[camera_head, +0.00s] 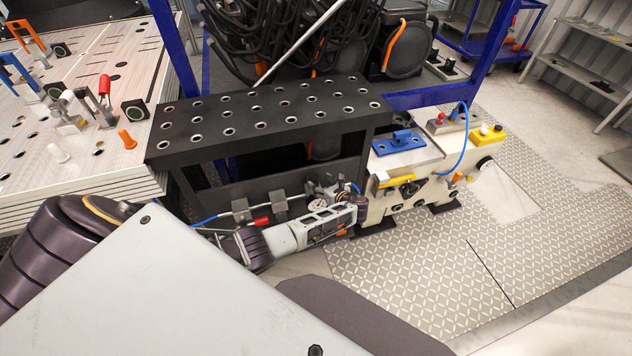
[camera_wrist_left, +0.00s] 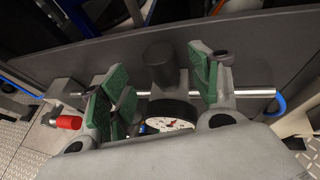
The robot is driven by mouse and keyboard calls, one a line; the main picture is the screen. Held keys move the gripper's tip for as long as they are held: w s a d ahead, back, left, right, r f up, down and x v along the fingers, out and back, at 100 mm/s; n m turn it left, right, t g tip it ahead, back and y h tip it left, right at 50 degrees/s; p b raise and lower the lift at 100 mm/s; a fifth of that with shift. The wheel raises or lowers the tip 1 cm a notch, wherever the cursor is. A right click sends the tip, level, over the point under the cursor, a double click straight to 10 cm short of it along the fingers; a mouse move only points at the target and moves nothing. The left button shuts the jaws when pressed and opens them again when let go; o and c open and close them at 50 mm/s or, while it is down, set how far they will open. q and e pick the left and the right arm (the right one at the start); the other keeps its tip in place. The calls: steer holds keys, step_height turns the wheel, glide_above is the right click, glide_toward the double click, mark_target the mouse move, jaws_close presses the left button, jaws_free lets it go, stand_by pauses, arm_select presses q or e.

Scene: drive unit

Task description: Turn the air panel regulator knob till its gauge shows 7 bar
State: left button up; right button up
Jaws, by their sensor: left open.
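The air panel regulator has a dark cylindrical knob (camera_wrist_left: 160,62) and a round white gauge (camera_wrist_left: 170,126) with a red needle just below it in the left wrist view. The gauge's rim partly hides its dial and its numbers are too small to read. My left gripper (camera_wrist_left: 163,75) is open, with one green-padded finger on each side of the knob. I cannot tell whether either pad touches it. In the head view my left gripper (camera_head: 345,207) is at the front of the black bench, beside the pipe. My right gripper is not in view.
A metal pipe (camera_wrist_left: 255,93) with a red handle (camera_wrist_left: 69,122) runs along the panel on both sides of the regulator. A black perforated bench top (camera_head: 275,115) overhangs above. A cream machine (camera_head: 425,165) stands close on the right. The patterned floor beyond is clear.

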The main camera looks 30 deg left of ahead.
mark_target(316, 180)
arm_select(q)
steer(key=x, duration=0.4)
steer(key=shift+d+b, duration=0.1)
steer(key=shift+b, duration=0.25)
steer(key=shift+w+a+f, duration=0.15)
steer(key=shift+a, duration=0.3)
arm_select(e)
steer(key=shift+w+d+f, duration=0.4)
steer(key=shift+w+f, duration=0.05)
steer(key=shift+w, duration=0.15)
